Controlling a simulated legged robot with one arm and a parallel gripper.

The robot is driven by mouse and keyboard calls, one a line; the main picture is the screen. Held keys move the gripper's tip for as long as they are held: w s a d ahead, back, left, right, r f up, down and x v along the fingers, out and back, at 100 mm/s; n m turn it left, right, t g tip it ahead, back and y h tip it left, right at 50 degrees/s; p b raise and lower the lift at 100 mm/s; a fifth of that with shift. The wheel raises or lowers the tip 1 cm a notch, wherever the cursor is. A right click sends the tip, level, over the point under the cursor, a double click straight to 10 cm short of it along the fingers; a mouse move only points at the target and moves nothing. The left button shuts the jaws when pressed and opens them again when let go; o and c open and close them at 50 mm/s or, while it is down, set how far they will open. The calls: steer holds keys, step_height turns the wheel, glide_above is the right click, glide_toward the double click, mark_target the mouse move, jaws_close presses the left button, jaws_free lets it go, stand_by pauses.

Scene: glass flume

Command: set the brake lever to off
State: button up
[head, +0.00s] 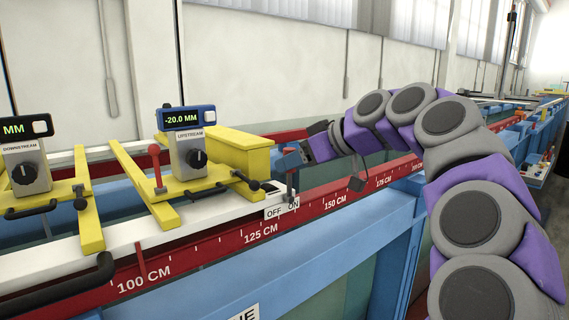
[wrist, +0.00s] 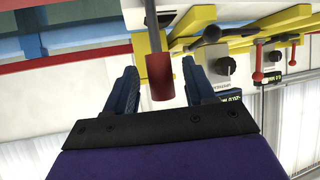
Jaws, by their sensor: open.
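The brake lever has a grey shaft and a red grip (wrist: 160,75). In the head view the lever (head: 290,184) stands roughly upright behind the OFF/ON label (head: 281,209), nearer the ON side. My gripper (head: 287,160) is at the lever's upper end, reaching in from the right. In the wrist view my gripper (wrist: 159,70) is open, with one blue finger on each side of the red grip. Gaps show between the grip and both fingers. In the head view the fingers partly hide the grip.
The yellow upstream carriage (head: 240,150) stands left of my gripper, with a black-knobbed handle (head: 248,181) close to the lever and another red lever (head: 154,165). A downstream gauge (head: 27,165) is farther left. The red scale rail (head: 330,200) runs along the flume.

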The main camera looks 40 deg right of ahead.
steer(key=p+v, duration=0.1)
steer(key=v, duration=1.2)
steer(key=shift+s+r, duration=0.2)
steer(key=shift+d, duration=0.1)
steer(key=a+f+g, duration=0.4)
steer(key=a+f, duration=0.5)
steer(key=a, duration=0.4)
steer(key=a+f+g, duration=0.3)
steer(key=a+f, duration=0.7)
steer(key=a, duration=0.3)
steer(key=s+a+f+m+g+h, duration=0.1)
steer(key=s+f+m+g+h, duration=0.1)
steer(key=s+f, duration=0.7)
steer(key=s+f+m+g+h+b, duration=0.1)
steer(key=s+f+g, duration=0.3)
steer(key=s+f, duration=0.6)
step_height(320, 180, down, 6)
steer(key=shift+s+a+r+m+h, duration=0.3)
steer(key=shift+a+m+h, duration=0.1)
steer(key=shift+m+h, duration=0.1)
